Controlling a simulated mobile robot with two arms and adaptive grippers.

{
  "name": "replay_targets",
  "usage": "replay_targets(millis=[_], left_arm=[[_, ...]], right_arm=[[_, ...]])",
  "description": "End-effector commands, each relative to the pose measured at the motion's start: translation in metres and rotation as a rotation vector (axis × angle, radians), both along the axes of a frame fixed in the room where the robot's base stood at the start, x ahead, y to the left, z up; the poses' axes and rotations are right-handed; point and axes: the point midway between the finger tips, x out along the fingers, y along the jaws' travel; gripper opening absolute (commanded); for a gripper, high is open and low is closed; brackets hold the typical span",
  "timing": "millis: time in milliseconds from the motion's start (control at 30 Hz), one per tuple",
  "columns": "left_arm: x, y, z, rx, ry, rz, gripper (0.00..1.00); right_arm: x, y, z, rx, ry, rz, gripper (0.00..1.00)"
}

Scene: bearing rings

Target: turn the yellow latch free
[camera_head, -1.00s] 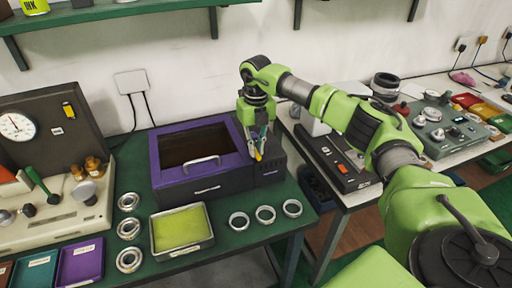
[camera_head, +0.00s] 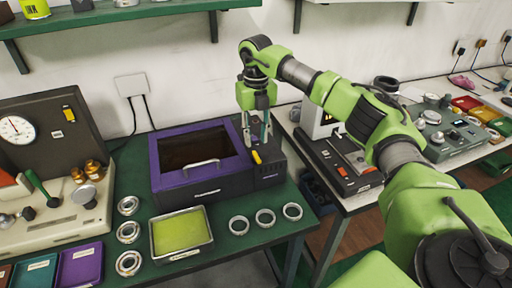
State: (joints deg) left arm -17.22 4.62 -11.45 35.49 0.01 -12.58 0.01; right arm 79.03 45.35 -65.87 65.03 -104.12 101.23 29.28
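The yellow latch (camera_head: 257,157) is a small bar on the top right part of the black box (camera_head: 235,184) with the purple lid frame (camera_head: 160,165). It lies at a slant. My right gripper (camera_head: 256,141) is just above and behind the latch, pointing down, with its fingers apart and nothing between them. The latch looks clear of the fingertips. The lid looks closed, with a pale handle (camera_head: 202,163) at its front. My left gripper is not in view.
Three bearing rings (camera_head: 265,218) lie in front of the box, and three bearings (camera_head: 128,231) stand in a column left of the yellow-green tray (camera_head: 181,249). A gauge panel (camera_head: 40,130) is at the left. A second bench with devices (camera_head: 345,165) stands to the right.

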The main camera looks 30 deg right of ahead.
Motion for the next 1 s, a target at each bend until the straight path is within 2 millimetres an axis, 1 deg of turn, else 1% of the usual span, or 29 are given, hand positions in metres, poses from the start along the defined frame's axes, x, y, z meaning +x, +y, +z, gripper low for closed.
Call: replay_targets(millis=[33, 100, 200, 333, 500, 1000], left_arm=[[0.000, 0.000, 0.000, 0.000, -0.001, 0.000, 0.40], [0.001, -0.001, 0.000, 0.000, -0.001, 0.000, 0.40], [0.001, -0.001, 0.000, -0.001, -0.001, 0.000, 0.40], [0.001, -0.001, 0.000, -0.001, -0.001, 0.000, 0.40], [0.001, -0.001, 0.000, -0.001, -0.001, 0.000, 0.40], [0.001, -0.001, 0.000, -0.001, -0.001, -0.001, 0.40]], right_arm=[[0.001, 0.000, 0.013, 0.001, -0.004, 0.000, 0.26], [0.001, 0.001, 0.026, 0.001, -0.003, 0.000, 0.26], [0.001, 0.001, 0.043, 0.002, -0.002, 0.001, 0.26], [0.000, 0.001, 0.055, 0.001, 0.000, 0.001, 0.26], [0.000, 0.001, 0.060, 0.001, 0.001, 0.001, 0.26], [0.000, 0.000, 0.060, 0.001, 0.001, 0.001, 0.26]])
